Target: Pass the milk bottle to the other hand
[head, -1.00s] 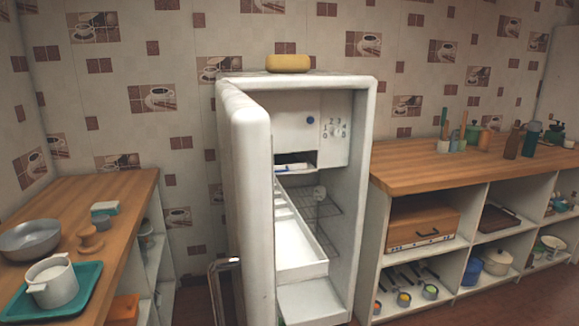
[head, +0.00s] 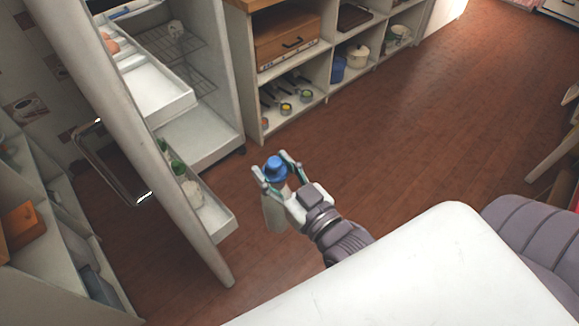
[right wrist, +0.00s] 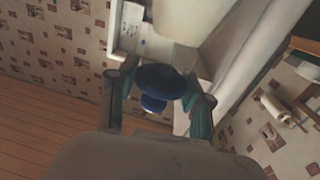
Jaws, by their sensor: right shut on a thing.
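The milk bottle (head: 273,213) has a pale, translucent body and a blue cap. It is upright above the floor, beside the open fridge door. My right gripper (head: 271,167) is shut on it near the top, with a finger on each side just below the cap. In the right wrist view the blue cap (right wrist: 158,78) shows between the two fingers of the right gripper (right wrist: 155,100); the bottle's body is mostly hidden there. My left gripper is in neither current view.
The fridge door (head: 150,150) stands open left of the bottle, its handle (head: 108,165) on the far side. Its door shelf (head: 212,215) holds green and pale items. An open shelf unit (head: 262,85) stands behind. Wooden floor (head: 400,130) is clear to the right.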

